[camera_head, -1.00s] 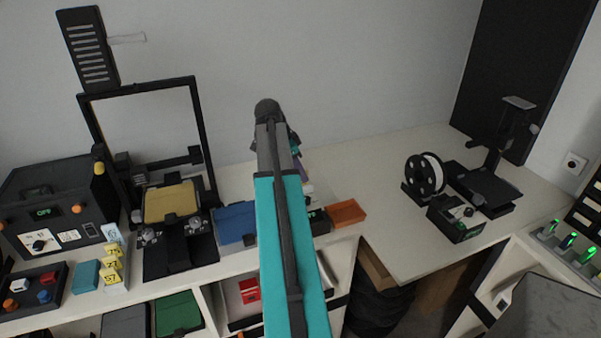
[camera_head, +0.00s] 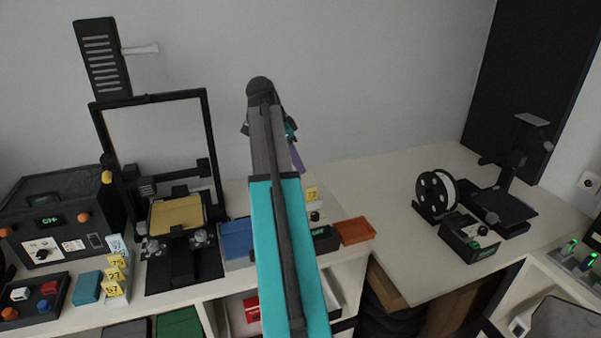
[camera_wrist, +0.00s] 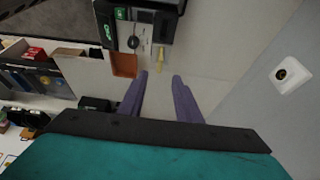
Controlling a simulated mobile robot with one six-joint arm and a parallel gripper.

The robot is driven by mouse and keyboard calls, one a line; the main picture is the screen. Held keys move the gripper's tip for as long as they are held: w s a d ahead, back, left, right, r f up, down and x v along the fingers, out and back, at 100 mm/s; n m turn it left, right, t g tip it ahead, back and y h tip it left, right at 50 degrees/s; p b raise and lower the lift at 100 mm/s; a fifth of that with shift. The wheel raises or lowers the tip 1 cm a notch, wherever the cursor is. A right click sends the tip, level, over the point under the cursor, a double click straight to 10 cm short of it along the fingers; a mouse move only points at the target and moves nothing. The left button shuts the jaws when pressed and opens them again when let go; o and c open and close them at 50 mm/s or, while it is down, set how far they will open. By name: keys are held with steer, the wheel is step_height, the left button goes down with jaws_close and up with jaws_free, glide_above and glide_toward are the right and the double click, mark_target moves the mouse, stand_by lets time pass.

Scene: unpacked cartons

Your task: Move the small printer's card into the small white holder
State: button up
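The small printer (camera_head: 505,205) stands on the right-hand table. A white stand with yellow labels (camera_head: 117,278) is on the left, and a small yellow-labelled piece (camera_head: 312,194) is behind my arm; I cannot tell which is the small white holder. My gripper (camera_wrist: 160,78) is open and empty above the table, its purple fingers apart.
A filament spool (camera_head: 434,194) stands beside the control box. An orange tray (camera_head: 355,230) and another black box (camera_head: 326,241) sit near the table edge. A large printer (camera_head: 180,225) is on the left. The back middle of the table is clear.

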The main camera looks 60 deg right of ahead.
steer(key=shift+v, duration=1.2)
steer(key=shift+s+f, duration=0.1)
steer(key=shift+s, duration=0.05)
